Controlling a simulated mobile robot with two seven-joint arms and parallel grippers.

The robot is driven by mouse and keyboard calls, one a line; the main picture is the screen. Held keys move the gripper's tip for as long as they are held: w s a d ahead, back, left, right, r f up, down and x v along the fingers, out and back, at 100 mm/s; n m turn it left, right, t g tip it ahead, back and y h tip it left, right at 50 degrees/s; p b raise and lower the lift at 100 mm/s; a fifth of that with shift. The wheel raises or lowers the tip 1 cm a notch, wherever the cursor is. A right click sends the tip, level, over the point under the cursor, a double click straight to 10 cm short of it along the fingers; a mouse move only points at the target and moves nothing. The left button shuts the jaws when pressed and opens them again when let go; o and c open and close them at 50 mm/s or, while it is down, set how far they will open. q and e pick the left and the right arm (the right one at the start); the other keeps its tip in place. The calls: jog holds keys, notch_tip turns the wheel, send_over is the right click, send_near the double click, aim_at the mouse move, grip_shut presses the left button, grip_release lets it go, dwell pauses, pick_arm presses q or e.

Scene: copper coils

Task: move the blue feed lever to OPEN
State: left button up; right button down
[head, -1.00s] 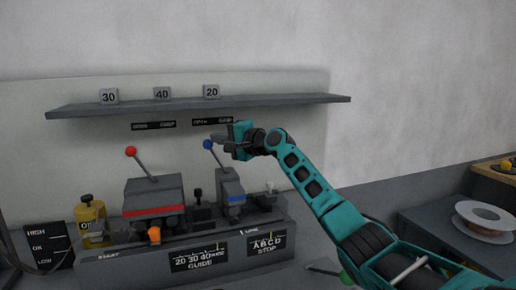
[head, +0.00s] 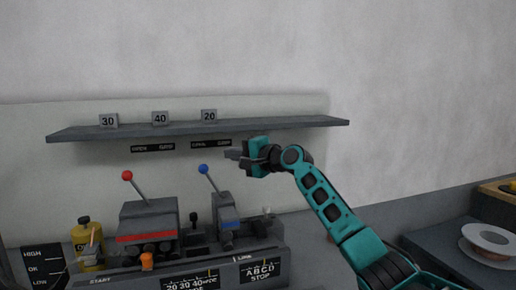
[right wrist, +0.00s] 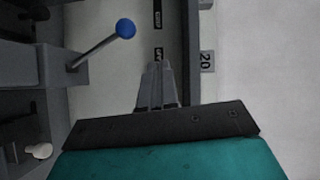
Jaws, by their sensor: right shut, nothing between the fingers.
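The blue feed lever (head: 208,178) rises from a grey block with a blue stripe. Its blue knob leans left in the head view, toward the left end of the small black label (head: 211,143) on the wall behind, whose left word seems to read OPEN. My right gripper (head: 228,154) is shut and empty, to the right of and a little above the knob, apart from it. In the right wrist view the closed fingertips (right wrist: 158,65) point up the picture, with the blue knob (right wrist: 126,28) to their upper left. My left gripper is not in view.
A red-knobbed lever (head: 133,184) stands left on the same bench fixture. A shelf (head: 260,125) with number blocks 30, 40 and 20 hangs above. A yellow bottle (head: 86,245) stands at the left. A spool (head: 488,244) lies at the far right.

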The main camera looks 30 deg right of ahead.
jog(key=s+d+r, duration=0.1)
jog(key=s+r, duration=0.1)
jog(key=s, duration=0.4)
jog(key=shift+s+d+r, duration=0.25)
jog(key=shift+s+d, duration=0.1)
jog(key=shift+s, duration=0.05)
